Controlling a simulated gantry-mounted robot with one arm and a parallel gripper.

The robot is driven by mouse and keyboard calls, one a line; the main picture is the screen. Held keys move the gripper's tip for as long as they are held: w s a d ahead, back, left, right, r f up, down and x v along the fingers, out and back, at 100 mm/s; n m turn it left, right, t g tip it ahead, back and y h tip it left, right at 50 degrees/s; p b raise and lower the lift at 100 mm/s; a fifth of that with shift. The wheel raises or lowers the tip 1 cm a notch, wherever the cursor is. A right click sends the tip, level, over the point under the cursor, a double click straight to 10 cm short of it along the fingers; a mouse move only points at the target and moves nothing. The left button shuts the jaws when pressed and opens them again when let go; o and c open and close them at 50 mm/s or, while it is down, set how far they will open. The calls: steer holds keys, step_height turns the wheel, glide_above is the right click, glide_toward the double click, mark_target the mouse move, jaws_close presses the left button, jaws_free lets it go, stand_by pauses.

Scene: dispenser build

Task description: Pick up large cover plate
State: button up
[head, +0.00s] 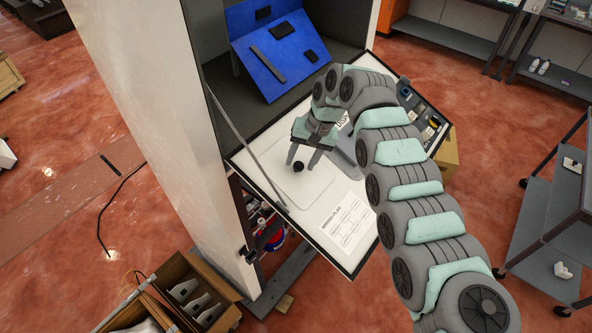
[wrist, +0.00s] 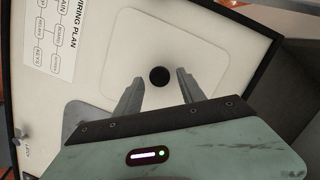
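A flat white plate with rounded corners, which I take for the large cover plate (head: 303,188), lies on the white inner panel of a lowered cabinet door. A round black knob (head: 298,166) sits on it. In the wrist view the plate (wrist: 120,40) fills the upper middle, and the knob (wrist: 160,76) shows between my fingertips. My gripper (head: 304,158) is open and empty, pointing down over the plate with one finger on each side of the knob. Gaps show between knob and fingers in the wrist view. I cannot tell the exact height of the fingertips.
A printed wiring plan (head: 344,219) is on the door panel, right of the plate in the head view. A blue panel (head: 270,75) with dark parts stands inside the cabinet. Small parts (head: 425,115) fill a tray at the door's right. A wooden crate (head: 182,290) stands on the floor.

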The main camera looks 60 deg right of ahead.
mark_target(302, 164)
jaws_close()
stand_by(0.7)
step_height(302, 164, up, 20)
steer(key=b, duration=0.1)
steer(key=shift+b, duration=0.3)
stand_by(0.3)
steer(key=shift+c, duration=2)
jaws_free()
jaws_close()
